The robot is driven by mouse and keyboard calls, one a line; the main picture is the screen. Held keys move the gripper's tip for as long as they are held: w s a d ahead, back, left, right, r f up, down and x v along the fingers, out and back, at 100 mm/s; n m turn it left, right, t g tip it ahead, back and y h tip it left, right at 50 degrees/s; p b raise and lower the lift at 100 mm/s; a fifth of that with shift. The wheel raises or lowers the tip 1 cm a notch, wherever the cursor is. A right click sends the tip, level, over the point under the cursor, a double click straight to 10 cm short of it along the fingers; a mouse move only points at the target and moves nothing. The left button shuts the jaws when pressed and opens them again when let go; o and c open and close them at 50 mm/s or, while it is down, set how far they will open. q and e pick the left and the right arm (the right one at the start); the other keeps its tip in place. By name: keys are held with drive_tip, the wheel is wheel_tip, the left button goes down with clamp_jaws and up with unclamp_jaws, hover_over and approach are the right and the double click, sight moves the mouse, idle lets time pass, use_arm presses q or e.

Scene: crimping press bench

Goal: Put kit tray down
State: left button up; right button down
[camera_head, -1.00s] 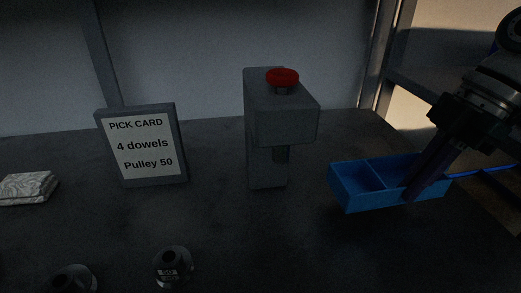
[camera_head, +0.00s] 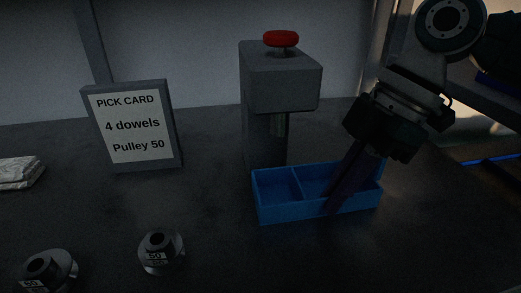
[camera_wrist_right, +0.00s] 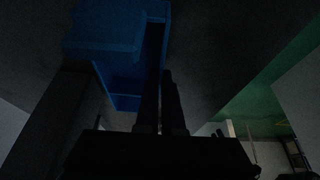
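The blue kit tray (camera_head: 285,212) is in front of the press in the head view, with a divider making compartments and no parts visible inside. My right gripper (camera_head: 334,200) reaches down to it from the upper right, its dark fingers shut on a tray wall. In the right wrist view the tray (camera_wrist_right: 105,38) shows beyond the fingers (camera_wrist_right: 161,80). The tray looks roughly level and close to the bench top; I cannot tell whether it touches. My left gripper is not in view.
The grey press (camera_head: 282,85) with a red button (camera_head: 281,38) stands just behind the tray. A pick card (camera_head: 130,125) stands to the left. The front middle bench is clear.

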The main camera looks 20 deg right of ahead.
drive_tip(key=c, duration=1.1)
unclamp_jaws()
drive_tip(key=shift+o, duration=0.2)
drive_tip(key=p+v, duration=0.1)
drive_tip(key=v, duration=1.1)
drive_tip(key=shift+p, duration=0.35)
